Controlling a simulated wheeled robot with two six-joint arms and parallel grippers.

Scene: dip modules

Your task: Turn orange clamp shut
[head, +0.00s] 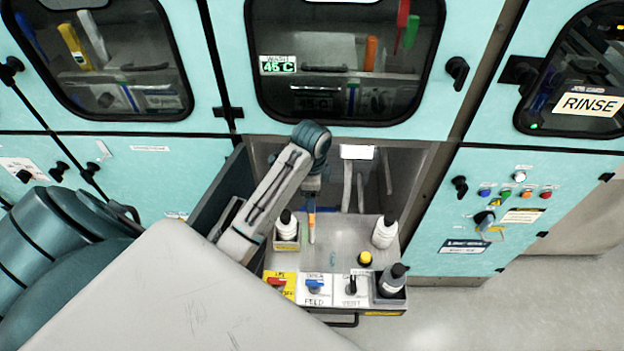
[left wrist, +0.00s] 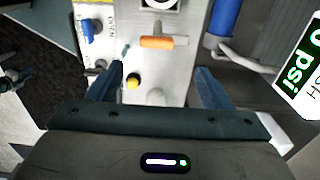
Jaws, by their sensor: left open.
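The orange clamp (head: 311,226) shows in the head view as a narrow upright strip on the grey bench, just below my left gripper (head: 312,192). In the left wrist view the orange clamp (left wrist: 157,42) is a short bar lying crosswise on the pale panel, with a pale part at its right end. My left gripper (left wrist: 159,72) is open and empty, its two fingers wide apart. The bar appears beyond the fingertips, roughly centred between them; I cannot tell the exact gap. My right gripper is not in view.
A yellow button (head: 365,258) is near the front. Labelled switches (head: 314,286) line the front edge. A blue cylinder (left wrist: 226,16) is right of the clamp.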

